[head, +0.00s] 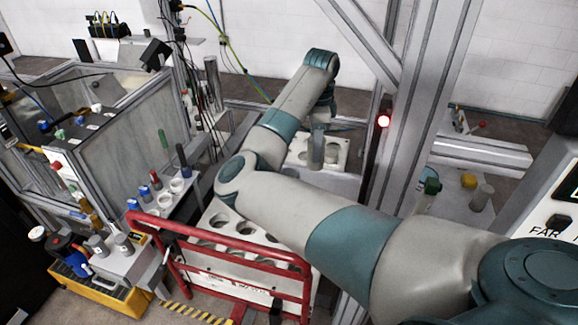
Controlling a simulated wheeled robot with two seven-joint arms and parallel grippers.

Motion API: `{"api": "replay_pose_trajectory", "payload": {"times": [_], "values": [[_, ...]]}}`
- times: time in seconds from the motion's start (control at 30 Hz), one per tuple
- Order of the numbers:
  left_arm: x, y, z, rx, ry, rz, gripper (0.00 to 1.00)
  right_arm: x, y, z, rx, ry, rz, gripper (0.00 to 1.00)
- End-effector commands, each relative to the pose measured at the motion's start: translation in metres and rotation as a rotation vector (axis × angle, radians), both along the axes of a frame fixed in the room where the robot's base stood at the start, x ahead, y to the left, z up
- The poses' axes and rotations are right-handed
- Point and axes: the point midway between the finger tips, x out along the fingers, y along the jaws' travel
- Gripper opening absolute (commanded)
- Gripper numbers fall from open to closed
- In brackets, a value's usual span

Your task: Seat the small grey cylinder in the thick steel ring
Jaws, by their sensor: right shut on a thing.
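My right arm reaches in from the lower right, and its gripper (319,126) points down over a white plate with round holes (348,168) at the back middle. The gripper is shut on an upright small grey cylinder (316,152), whose lower end is at or just above the plate. A rounded grey shape shows right beside the cylinder, and I cannot tell whether it is the thick steel ring. From this angle I cannot tell whether the cylinder touches the plate. My left gripper is not in view.
A red tubular rail (225,244) stands in front of a white panel with round holes (215,217). A grey metal post (426,95) rises close to the right of my arm. A rack of coloured-capped parts (160,200) stands left. Another grey cylinder (481,197) stands right.

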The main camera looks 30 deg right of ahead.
Motion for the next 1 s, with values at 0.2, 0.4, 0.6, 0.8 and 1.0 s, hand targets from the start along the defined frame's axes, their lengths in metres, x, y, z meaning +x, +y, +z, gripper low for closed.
{"api": "replay_pose_trajectory", "payload": {"times": [0.2,0.4,0.6,0.8,1.0], "values": [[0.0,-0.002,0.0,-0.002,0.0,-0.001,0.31,0.033,0.026,-0.024,0.003,0.001,0.004,0.02],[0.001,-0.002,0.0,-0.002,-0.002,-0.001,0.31,0.057,0.042,-0.041,0.001,-0.001,0.002,0.02],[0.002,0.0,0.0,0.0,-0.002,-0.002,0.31,0.064,0.048,-0.047,0.0,-0.002,-0.001,0.02],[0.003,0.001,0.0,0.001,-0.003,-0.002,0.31,0.064,0.048,-0.047,0.0,-0.002,-0.002,0.02],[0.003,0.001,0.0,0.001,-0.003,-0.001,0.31,0.064,0.048,-0.054,0.001,0.0,-0.001,0.02]]}}
